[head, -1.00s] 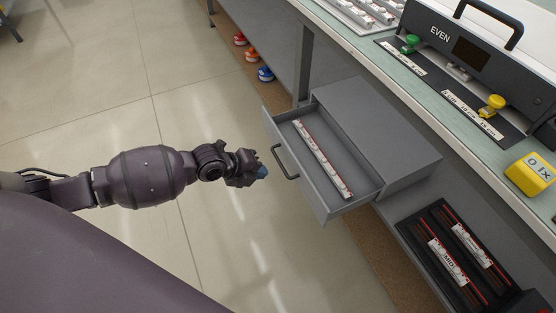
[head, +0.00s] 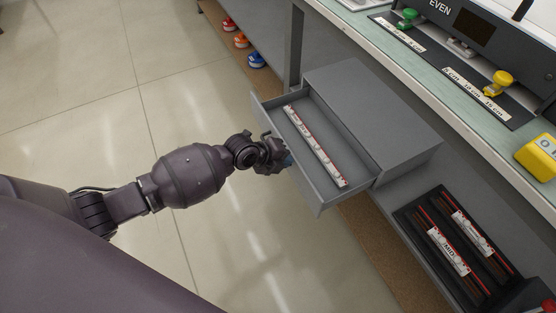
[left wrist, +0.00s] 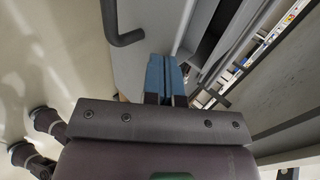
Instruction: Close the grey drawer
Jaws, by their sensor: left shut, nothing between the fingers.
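The grey drawer (head: 309,182) is pulled out of its grey cabinet (head: 375,115) under the bench. A long white and red strip (head: 316,146) lies inside it. My left gripper (head: 286,161) is at the drawer's front face, by the handle, and partly hides that handle. In the left wrist view the shut blue fingertips (left wrist: 165,76) are close to the grey front panel (left wrist: 140,62), beside the dark handle (left wrist: 122,32). Nothing is between the fingers. I cannot tell whether they touch the panel. My right gripper is not in view.
A black tray (head: 437,222) with striped strips sits on the lower shelf, right of the cabinet. The bench top (head: 463,118) overhangs behind, with a black device (head: 470,40) and a yellow block (head: 538,155). Floor left of the drawer is clear.

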